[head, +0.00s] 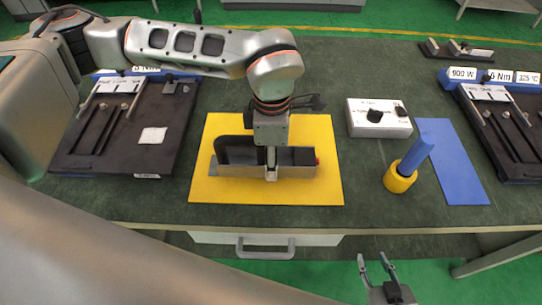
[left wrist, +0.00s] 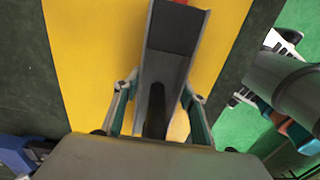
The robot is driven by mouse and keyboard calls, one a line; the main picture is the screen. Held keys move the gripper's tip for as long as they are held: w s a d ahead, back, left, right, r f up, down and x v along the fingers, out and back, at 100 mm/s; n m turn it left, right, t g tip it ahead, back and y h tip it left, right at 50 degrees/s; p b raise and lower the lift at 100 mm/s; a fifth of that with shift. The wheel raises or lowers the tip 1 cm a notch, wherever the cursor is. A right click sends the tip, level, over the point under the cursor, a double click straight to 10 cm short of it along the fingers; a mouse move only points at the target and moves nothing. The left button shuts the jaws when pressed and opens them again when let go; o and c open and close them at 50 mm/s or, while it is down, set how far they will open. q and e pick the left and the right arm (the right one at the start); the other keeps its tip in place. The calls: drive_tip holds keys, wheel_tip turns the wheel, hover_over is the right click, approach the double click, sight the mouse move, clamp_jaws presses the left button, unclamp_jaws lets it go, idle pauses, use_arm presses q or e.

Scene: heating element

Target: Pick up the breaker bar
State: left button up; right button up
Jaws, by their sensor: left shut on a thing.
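A long grey and black tool (head: 299,171) with a dark loop at its left end and a red spot at its right end lies over the yellow mat (head: 325,133). My left gripper (head: 271,172) points down at its middle, with the fingers on both sides, shut on it. In the left wrist view the tool (left wrist: 177,62) runs away between the fingers. I cannot tell whether it is clear of the mat. A blue-handled piece (head: 419,154) stands tilted in a yellow holder (head: 399,179) to the right. My right gripper (head: 373,257) is open and empty beyond the table's front edge.
A blue mat (head: 457,165) and a white box with a black knob (head: 379,118) lie at the right. Black fixture boards stand at the left (head: 117,143) and far right (head: 506,130). A drawer with a grey handle (head: 265,253) is below the front edge.

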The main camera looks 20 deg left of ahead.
use_arm(q)
drive_tip(key=shift+r, duration=0.1)
wheel_tip(320, 180, up, 20)
idle(0.5)
